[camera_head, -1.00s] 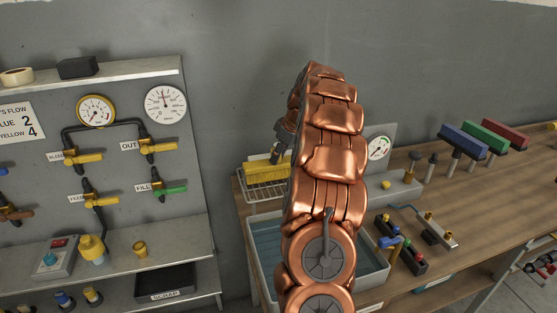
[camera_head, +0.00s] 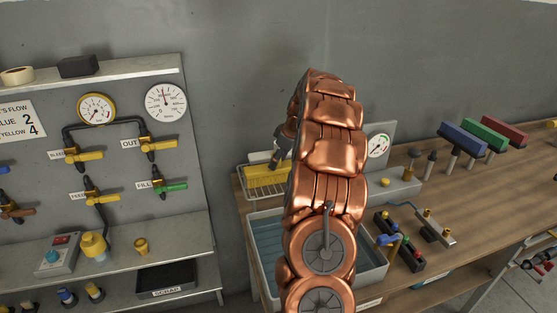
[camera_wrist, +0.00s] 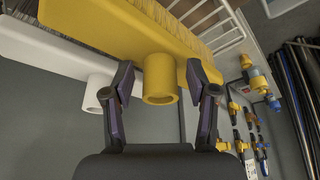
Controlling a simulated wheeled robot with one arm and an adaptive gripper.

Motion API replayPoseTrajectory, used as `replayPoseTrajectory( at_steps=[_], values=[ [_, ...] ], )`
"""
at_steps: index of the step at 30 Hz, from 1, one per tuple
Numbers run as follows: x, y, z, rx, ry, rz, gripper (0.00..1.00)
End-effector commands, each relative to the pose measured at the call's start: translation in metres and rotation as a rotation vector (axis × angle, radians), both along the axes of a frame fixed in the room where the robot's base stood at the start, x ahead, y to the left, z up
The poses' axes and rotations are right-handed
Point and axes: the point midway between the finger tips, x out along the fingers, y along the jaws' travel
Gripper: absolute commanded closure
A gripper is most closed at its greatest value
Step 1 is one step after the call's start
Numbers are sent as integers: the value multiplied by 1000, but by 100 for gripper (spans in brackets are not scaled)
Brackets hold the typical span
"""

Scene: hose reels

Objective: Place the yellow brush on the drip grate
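The yellow brush (camera_head: 265,177) sits at the wire drip grate (camera_head: 257,194) on the left end of the bench, behind the tub. In the wrist view the yellow brush (camera_wrist: 120,28) shows its bristles toward the white wires of the grate (camera_wrist: 228,22) and its round socket toward me. My gripper (camera_wrist: 160,68) is open, one finger on each side of the socket, with gaps on both sides. A white brush (camera_wrist: 60,55) lies beside the yellow one, behind my left finger. In the head view my gripper (camera_head: 282,143) is partly hidden by my arm.
A grey tub of water (camera_head: 268,240) stands in front of the grate. A gauge (camera_head: 378,147), blue, green and red brushes (camera_head: 484,133) and small fittings stand on the bench to the right. A valve panel (camera_head: 122,125) stands at the left.

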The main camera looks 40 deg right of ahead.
Motion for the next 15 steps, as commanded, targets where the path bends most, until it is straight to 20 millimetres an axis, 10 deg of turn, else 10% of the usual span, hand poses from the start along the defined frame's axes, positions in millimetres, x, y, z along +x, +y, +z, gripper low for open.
replayPoseTrajectory(
  at_steps=[15],
  values=[
    [-4,-3,15,-4,-4,-1,40]
  ],
)
